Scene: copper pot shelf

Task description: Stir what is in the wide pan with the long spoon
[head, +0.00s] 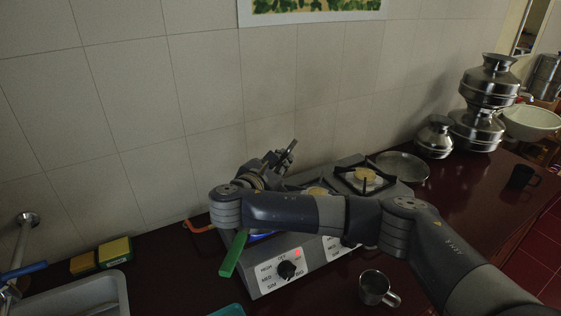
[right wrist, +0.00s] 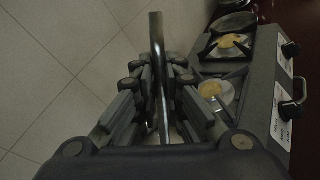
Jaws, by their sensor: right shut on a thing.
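My right gripper (head: 268,168) is above the left part of the stove, shut on a metal rod, which looks like the handle of the long spoon (head: 290,148). In the right wrist view the handle (right wrist: 157,35) stands between the fingers of my right gripper (right wrist: 158,72). The spoon's lower end is hidden. A green handle (head: 233,254) sticks out over the stove's front left; whether it belongs to the wide pan I cannot tell, as my right arm covers that area. Any pan body and its contents there are hidden. My left gripper is not in view.
The grey stove (head: 282,267) has uncovered burners (head: 366,178) on its right. A metal mug (head: 375,287) stands in front. Metal pots (head: 478,130) and a pale bowl (head: 530,122) stand at right, a sink (head: 118,291) and sponges (head: 115,250) at left.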

